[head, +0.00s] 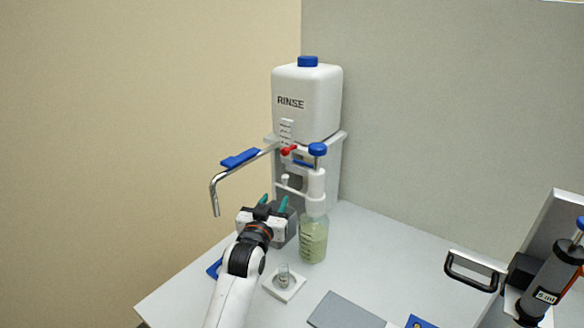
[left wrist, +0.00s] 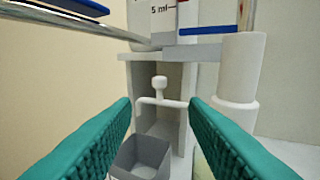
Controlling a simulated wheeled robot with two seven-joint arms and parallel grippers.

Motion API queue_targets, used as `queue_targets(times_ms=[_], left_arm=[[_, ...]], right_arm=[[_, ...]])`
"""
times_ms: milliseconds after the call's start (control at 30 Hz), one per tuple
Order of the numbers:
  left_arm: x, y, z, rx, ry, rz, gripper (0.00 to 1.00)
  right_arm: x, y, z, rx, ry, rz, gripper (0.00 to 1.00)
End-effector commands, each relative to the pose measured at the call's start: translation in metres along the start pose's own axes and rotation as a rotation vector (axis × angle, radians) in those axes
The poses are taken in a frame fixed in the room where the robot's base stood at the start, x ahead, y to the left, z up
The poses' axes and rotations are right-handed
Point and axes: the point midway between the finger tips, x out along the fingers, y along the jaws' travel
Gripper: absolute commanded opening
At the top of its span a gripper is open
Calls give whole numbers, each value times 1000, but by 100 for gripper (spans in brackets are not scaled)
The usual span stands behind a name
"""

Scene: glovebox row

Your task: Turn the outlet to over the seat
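The outlet (head: 213,192) is a bent metal tube with a blue grip (head: 240,158). It reaches out to the left from the rinse dispenser (head: 307,103), and its tip hangs down in the air. In the left wrist view the tube (left wrist: 70,38) crosses the top left. The seat (head: 284,284) is a small white square block on the table with a small clear vial (head: 283,272) standing on it. The outlet tip is left of the seat, not above it. My left gripper (head: 274,203) is open and empty, in front of the dispenser, below and right of the blue grip. My right gripper is out of view.
A bottle of pale green liquid (head: 314,242) stands under the dispenser's pump. A grey open box (left wrist: 142,160) is below my left fingers. A grey plate (head: 345,312) lies in front. A black-handled panel and a 5 ml cylinder (head: 556,274) stand at right.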

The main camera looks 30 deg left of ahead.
Motion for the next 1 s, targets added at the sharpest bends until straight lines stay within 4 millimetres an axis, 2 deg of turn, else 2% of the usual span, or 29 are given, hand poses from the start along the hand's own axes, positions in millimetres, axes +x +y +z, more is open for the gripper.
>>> queue_targets(times_ms=[67, 133, 267, 333, 433, 567, 700, 800, 1000], left_arm=[[2, 1, 1, -2, -5, 2, 40], [6, 1, 2, -2, -6, 2, 40], [22, 1, 3, -2, -7, 2, 40], [36, 1, 4, -2, -6, 2, 40], [57, 1, 3, -2, -6, 2, 40], [83, 1, 3, -2, -5, 2, 40], [104, 1, 2, -2, -4, 1, 40], [114, 0, 2, -2, -5, 1, 40], [121, 1, 2, -1, -4, 1, 40]], right_arm=[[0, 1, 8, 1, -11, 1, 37], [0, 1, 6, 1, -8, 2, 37], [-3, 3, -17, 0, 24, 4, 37], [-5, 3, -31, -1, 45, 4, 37], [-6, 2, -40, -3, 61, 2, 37], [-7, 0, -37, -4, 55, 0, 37], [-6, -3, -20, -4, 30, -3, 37], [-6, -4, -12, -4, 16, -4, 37], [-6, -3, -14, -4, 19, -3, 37]])
